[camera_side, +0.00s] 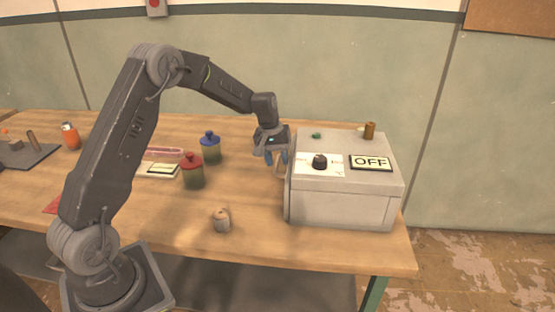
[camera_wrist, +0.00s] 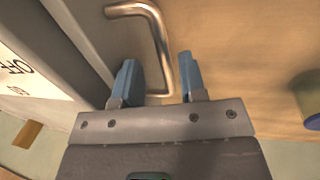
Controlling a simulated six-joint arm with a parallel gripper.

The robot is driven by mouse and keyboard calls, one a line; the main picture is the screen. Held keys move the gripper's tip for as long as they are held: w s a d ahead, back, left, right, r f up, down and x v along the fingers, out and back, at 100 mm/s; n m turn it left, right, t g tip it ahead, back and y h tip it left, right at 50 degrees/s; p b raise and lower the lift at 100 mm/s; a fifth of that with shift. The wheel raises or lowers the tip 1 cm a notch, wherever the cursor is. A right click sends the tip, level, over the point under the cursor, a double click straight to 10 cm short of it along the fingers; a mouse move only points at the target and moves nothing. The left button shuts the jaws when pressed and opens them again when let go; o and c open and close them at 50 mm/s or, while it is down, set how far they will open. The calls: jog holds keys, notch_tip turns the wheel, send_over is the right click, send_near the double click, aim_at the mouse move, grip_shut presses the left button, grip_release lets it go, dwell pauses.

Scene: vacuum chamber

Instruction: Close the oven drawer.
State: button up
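The oven (camera_side: 340,208) is a grey box at the right end of the table, with a black knob and an "OFF" sign on top. Its drawer front (camera_wrist: 88,42) faces left, towards my gripper. The drawer looks nearly flush with the body; I cannot tell whether a small gap remains. A bent metal handle (camera_wrist: 158,42) stands out from the drawer front. My gripper (camera_side: 277,158) is at the handle, blue fingers pointing down. In the wrist view its fingers (camera_wrist: 157,68) are apart, with part of the handle showing between them. I cannot tell whether they touch it.
A red-lidded jar (camera_side: 193,172) and a blue-lidded jar (camera_side: 210,149) stand left of my gripper. A brown cylinder (camera_side: 370,130) and a green object (camera_side: 316,135) are on the oven. The table before the oven is clear.

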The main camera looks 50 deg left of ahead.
notch_tip(320, 180, up, 13)
jog(key=s+a, duration=0.1)
jog(key=shift+s+a+r, duration=0.15)
jog(key=shift+s+a, duration=0.2)
jog(key=s+d+r+m, duration=0.2)
jog(key=s+d+r, duration=0.4)
jog(key=d, duration=0.1)
jog(key=s+d+f+m+t, duration=0.1)
jog(key=s+d+m+t, duration=0.1)
jog(key=s+d, duration=0.4)
jog(key=s+d+f+m+t+y, duration=0.1)
jog(key=s+d+m, duration=0.3)
jog(key=s, duration=1.2)
jog(key=shift+s+d+m+t+y, duration=0.15)
jog(key=shift+d+m+t+y, duration=0.25)
jog(key=shift+d, duration=0.55)
jog(key=shift+o, duration=0.2)
